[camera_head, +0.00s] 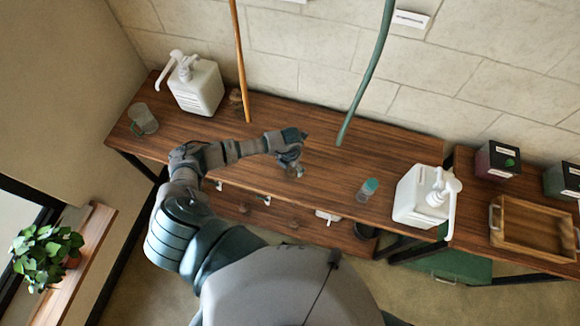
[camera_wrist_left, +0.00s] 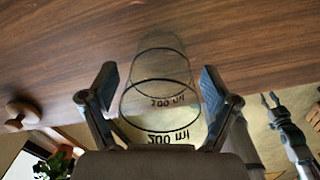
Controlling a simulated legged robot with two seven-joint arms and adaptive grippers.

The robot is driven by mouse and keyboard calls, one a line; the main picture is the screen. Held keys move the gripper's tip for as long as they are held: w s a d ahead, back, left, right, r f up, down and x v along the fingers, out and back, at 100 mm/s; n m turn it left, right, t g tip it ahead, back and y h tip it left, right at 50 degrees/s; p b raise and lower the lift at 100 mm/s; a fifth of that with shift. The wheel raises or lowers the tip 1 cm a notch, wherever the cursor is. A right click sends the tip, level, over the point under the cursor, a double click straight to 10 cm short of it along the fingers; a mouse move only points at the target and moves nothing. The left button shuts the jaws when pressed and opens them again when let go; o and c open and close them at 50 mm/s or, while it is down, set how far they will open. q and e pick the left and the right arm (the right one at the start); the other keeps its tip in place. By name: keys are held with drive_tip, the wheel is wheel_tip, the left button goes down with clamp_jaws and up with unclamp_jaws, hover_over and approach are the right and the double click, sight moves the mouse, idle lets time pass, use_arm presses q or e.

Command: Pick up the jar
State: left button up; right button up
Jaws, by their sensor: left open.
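A clear jar (camera_wrist_left: 158,95) marked "200 ml" stands on the wooden table, between the two spread fingers of my left gripper (camera_wrist_left: 158,88) in the left wrist view. There is a visible gap between the fingers and its sides. In the head view my left gripper (camera_head: 292,160) is over the middle of the table, and the clear jar (camera_head: 295,173) shows only in part beneath it. Another small clear container with a teal lid (camera_head: 366,190) stands to the right on the table. A dark gripper, seemingly my right one (camera_wrist_left: 282,118), shows at the right of the left wrist view, its opening unclear.
A white pump canister (camera_head: 195,87) and a glass jug (camera_head: 143,120) stand at the left of the table (camera_head: 330,155). Another white pump canister (camera_head: 420,197) is at the right. An orange pole (camera_head: 240,60) and a green hose (camera_head: 368,70) hang over the table's back.

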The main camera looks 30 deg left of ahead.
use_arm(q)
drive_tip(key=c, duration=1.4)
drive_tip(key=shift+c, duration=0.2)
